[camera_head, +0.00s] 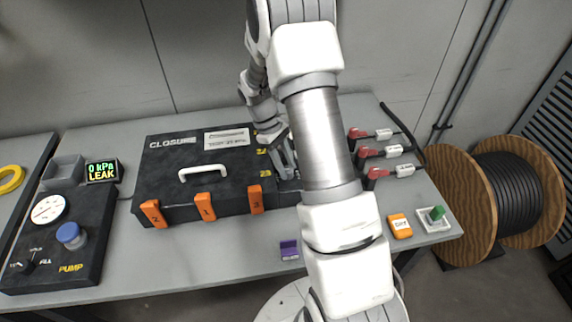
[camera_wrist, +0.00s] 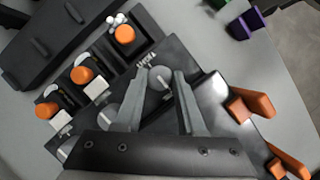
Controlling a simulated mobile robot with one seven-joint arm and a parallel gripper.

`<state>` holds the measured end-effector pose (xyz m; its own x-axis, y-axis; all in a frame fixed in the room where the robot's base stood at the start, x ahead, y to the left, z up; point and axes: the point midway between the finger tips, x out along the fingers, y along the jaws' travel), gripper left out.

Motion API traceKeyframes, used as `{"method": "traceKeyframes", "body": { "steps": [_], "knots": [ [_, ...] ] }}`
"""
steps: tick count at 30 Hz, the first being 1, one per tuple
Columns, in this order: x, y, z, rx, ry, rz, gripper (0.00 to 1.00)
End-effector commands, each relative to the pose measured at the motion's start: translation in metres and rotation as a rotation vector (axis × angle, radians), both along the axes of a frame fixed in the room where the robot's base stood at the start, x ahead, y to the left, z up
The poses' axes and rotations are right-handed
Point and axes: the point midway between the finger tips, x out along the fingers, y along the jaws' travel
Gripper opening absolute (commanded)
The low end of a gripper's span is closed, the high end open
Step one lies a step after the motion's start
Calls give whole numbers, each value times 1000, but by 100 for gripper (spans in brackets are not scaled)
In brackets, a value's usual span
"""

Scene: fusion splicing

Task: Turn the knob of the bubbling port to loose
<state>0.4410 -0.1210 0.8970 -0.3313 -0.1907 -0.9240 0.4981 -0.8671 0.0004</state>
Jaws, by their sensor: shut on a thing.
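The black closure box (camera_head: 160,180) lies on the bench with three orange numbered latches along its front. My gripper (camera_wrist: 161,72) is on a round grey knob (camera_wrist: 158,80) with a pale mark, its fingers on either side of it. Small white bubbles (camera_wrist: 117,19) sit beside the orange cap (camera_wrist: 125,34) of the port nearest this knob. Another grey knob (camera_wrist: 106,93) lies to its left, and two more orange caps (camera_wrist: 82,75) stand in the same row. In the head view my gripper (camera_head: 288,172) is at the closure's right end, where my arm hides the knobs.
A display (camera_head: 102,171) reads 0 kPa LEAK. The pump unit (camera_head: 72,262) with a gauge and blue cap stands at left. A purple block (camera_head: 289,250), an orange block (camera_head: 399,226) and a green-topped white piece (camera_head: 434,220) lie along the front. A cable reel (camera_head: 470,195) stands right.

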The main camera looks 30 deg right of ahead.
Motion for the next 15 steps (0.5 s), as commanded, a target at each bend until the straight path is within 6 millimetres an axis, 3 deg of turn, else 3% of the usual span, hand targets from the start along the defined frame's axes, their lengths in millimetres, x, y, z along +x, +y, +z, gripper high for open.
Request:
{"method": "traceKeyframes", "body": {
  "steps": [1, 2, 3, 15],
  "knots": [
    [0, 0, 0, 0, 0, 1, 0],
    [0, 0, 0, 0, 0, 1, 42],
    [0, 0, 0, 0, 0, 1, 49],
    [2, 1, 5, -1, -2, -1, 51]
  ]
}}
